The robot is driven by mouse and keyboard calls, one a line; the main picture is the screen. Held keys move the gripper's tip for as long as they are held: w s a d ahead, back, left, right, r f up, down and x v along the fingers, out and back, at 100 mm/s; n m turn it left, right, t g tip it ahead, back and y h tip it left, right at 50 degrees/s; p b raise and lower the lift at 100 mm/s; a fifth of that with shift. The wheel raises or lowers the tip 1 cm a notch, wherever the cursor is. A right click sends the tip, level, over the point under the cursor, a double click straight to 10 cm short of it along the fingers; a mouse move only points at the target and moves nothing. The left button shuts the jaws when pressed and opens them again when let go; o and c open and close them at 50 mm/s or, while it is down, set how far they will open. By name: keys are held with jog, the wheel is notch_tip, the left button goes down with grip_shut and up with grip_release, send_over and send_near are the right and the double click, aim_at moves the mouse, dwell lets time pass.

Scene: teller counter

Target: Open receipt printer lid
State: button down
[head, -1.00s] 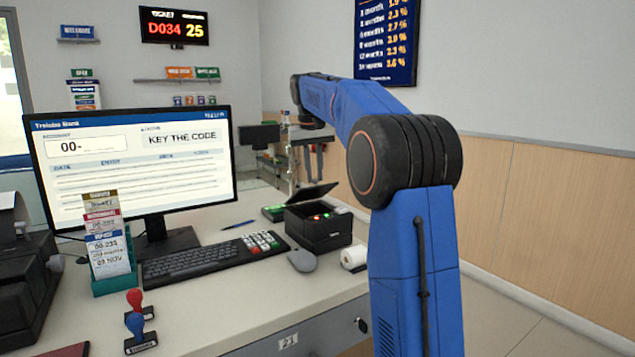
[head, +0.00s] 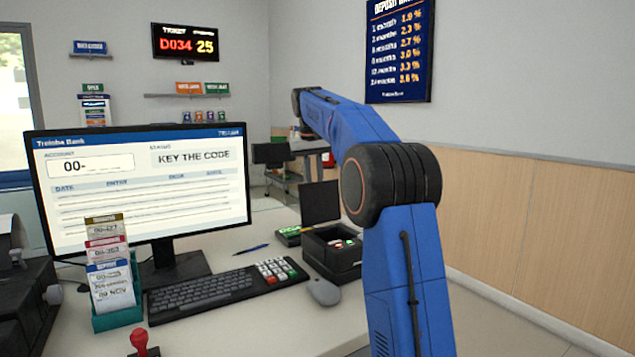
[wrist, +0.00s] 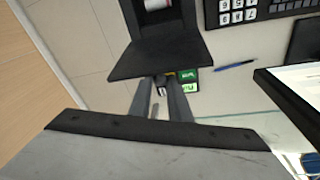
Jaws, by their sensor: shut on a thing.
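The receipt printer (head: 346,262) is a black box on the counter, right of the keyboard in the head view. Its black lid (head: 320,202) stands nearly upright at the back, and small green and red lights show on the body. In the wrist view the lid (wrist: 160,54) is a dark panel, with a white paper roll (wrist: 157,4) showing in the printer beyond it. My gripper (wrist: 162,82) has both fingers at the lid's free edge and is shut on it. The exact contact is partly hidden under the lid.
A green-topped device (head: 289,236) sits just behind the printer. The keyboard (head: 205,290), mouse (head: 323,292), blue pen (head: 250,249) and monitor (head: 140,190) stand to the left. A red-handled stamp (head: 141,342) is at the front. The wall (head: 520,205) is on the right.

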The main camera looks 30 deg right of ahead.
jog(key=shift+w+a+f, duration=0.15)
jog(key=shift+w+a, duration=0.05)
jog(key=shift+w, duration=0.35)
jog(key=shift+w+a+f, duration=0.15)
jog(key=shift+w+a, duration=0.05)
jog(key=shift+w, duration=0.3)
jog(key=shift+w+f, duration=0.1)
jog(key=shift+w, duration=0.05)
jog(key=c, duration=1.7)
grip_release()
jog(key=shift+w+a+f, duration=0.1)
jog(key=shift+w+a, duration=0.1)
jog(key=shift+o, duration=0.2)
jog(key=shift+s+d, duration=0.2)
jog(key=shift+d, duration=0.05)
